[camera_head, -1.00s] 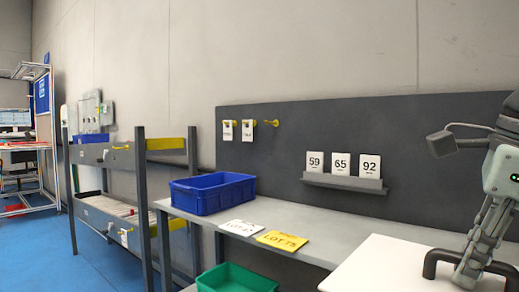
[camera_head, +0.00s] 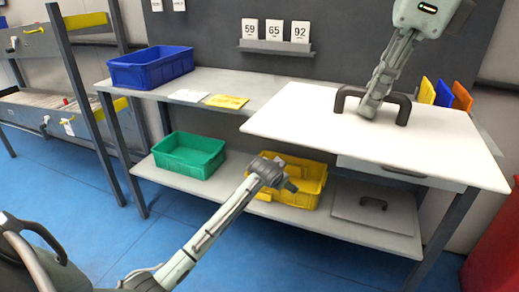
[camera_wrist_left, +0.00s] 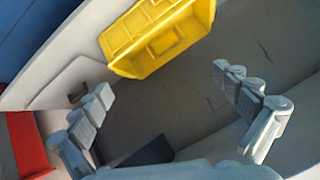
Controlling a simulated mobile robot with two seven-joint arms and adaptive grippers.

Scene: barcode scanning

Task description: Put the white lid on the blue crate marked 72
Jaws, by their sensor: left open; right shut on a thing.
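The white lid (camera_head: 330,122) is a large flat panel with a dark handle (camera_head: 347,97) over the right part of the workbench. My right gripper (camera_head: 368,108) is shut on that handle from above. I cannot tell whether the lid touches the bench. The blue crate (camera_head: 150,76) stands open on the bench at the left, apart from the lid; I can read no number on it. My left gripper (camera_head: 277,173) is low in front of the bench, near the lower shelf. In the left wrist view its fingers (camera_wrist_left: 165,88) are spread and empty.
The lower shelf (camera_head: 240,190) holds a green crate (camera_head: 190,160), a yellow crate (camera_head: 310,190) and a grey lid-like panel (camera_head: 345,205). Two cards (camera_head: 227,101) lie right of the blue crate. A dark metal rack (camera_head: 85,90) stands left. A red object (camera_head: 495,245) is at the right edge.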

